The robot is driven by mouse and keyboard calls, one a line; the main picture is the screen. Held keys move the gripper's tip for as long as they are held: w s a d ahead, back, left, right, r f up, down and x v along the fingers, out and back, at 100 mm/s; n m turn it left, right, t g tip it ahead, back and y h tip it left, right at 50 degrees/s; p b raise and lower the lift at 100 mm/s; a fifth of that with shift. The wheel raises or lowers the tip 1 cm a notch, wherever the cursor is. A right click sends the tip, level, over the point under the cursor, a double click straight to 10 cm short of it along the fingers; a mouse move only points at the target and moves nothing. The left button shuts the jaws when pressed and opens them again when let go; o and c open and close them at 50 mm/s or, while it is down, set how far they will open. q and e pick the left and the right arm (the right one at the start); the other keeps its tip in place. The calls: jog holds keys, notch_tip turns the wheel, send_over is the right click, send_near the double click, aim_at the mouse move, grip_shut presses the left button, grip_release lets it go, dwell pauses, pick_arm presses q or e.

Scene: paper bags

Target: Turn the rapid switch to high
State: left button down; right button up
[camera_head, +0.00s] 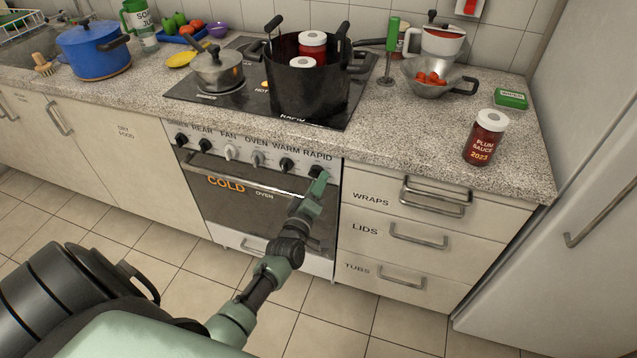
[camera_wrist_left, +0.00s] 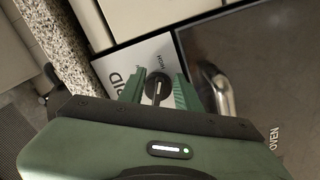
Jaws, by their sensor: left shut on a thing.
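The rapid switch (camera_head: 316,171) is the dark knob at the right end of the oven's control panel, under the word RAPID. My left gripper (camera_head: 319,178) is at this knob and hides part of it. In the left wrist view the round black knob (camera_wrist_left: 157,88), with a pale line on it, sits between the two green fingers of my left gripper (camera_wrist_left: 158,90). The gripper is shut on it. The word HIGH (camera_wrist_left: 163,62) shows on the panel beside the knob. My right gripper is not in view.
The oven door handle (camera_head: 250,176) runs just below the panel and shows close to the fingers in the wrist view (camera_wrist_left: 220,92). A large black pot (camera_head: 306,92) stands on the hob above. Drawers (camera_head: 420,235) lie to the right. The floor in front is clear.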

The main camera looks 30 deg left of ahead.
pick_arm(q)
jog(key=shift+f, duration=0.15)
dwell(0.3)
jog(key=c, duration=1)
grip_release()
jog(key=shift+c, duration=0.2)
jog(key=v, duration=0.8)
jog(key=shift+w, duration=0.1)
